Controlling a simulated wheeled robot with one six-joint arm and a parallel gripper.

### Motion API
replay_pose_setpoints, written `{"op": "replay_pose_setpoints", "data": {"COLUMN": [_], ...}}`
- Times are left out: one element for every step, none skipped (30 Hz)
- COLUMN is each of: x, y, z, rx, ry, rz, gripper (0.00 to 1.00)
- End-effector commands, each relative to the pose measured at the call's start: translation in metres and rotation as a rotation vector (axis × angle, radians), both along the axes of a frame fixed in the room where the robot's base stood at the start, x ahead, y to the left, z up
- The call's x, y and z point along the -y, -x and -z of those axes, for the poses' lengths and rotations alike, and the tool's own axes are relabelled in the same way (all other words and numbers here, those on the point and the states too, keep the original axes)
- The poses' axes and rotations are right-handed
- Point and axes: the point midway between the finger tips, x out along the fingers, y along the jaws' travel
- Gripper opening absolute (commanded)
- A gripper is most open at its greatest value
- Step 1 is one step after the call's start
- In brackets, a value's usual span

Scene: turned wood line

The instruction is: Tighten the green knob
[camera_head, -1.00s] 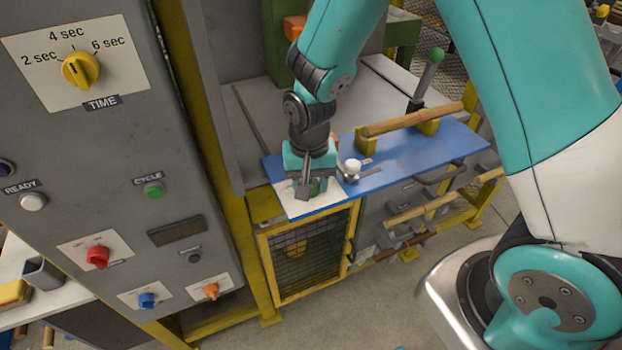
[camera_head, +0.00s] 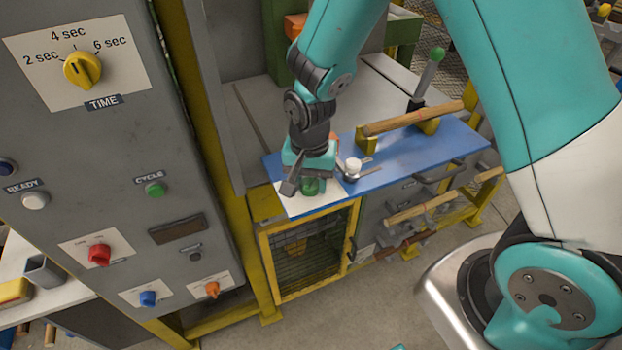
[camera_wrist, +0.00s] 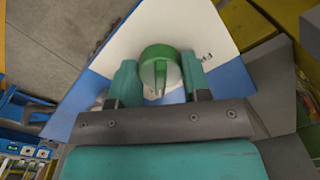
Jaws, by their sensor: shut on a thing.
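The green knob (camera_wrist: 157,66) is round with a pale top crossed by a raised grip bar. It stands on a white label plate (camera_wrist: 190,22) at the corner of a blue board. In the head view the knob (camera_head: 312,186) shows just below my gripper (camera_head: 309,182), partly hidden by it. In the wrist view my gripper (camera_wrist: 160,84) has one finger on each side of the knob and is shut on it.
A white round piece (camera_head: 353,166) sits close to the right of my gripper on the blue board (camera_head: 400,155). A wooden spindle (camera_head: 412,119) rests on yellow supports behind. A grey control panel (camera_head: 120,190) stands at the left. A green-topped lever (camera_head: 430,70) rises at the back.

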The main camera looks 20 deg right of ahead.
Motion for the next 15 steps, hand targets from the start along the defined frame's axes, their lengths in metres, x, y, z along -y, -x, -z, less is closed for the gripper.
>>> {"op": "replay_pose_setpoints", "data": {"x": [0.0004,0.0004,0.0003,0.0003,0.0002,0.0002,0.0001,0.0001,0.0000,0.0000,-0.0001,-0.0001,-0.0001,-0.0002,-0.0003], "y": [-0.0009,-0.0009,-0.0009,-0.0008,-0.0007,-0.0006,-0.0005,-0.0004,-0.0004,-0.0004,-0.0003,-0.0003,-0.0003,-0.0006,-0.0009], "z": [-0.0008,-0.0008,-0.0007,-0.0007,-0.0006,-0.0005,-0.0005,-0.0004,-0.0004,-0.0003,-0.0003,-0.0008,-0.0016,-0.0031,-0.0062], "rx": [0.003,0.003,0.003,0.002,0.002,0.002,0.001,0.001,0.001,0.001,0.001,0.001,0.001,0.003,0.004], "ry": [0.001,0.001,0.001,0.000,0.000,0.000,0.000,0.000,0.000,0.001,0.001,0.000,0.000,-0.001,-0.001], "rz": [0.003,0.002,0.002,0.002,0.002,0.001,0.001,0.001,0.001,0.000,0.000,0.000,0.000,0.000,0.000], "gripper": [0.48,0.55,0.64,0.69,0.69,0.69,0.69,0.69,0.69,0.69,0.69,0.69,0.69,0.69,0.69]}}
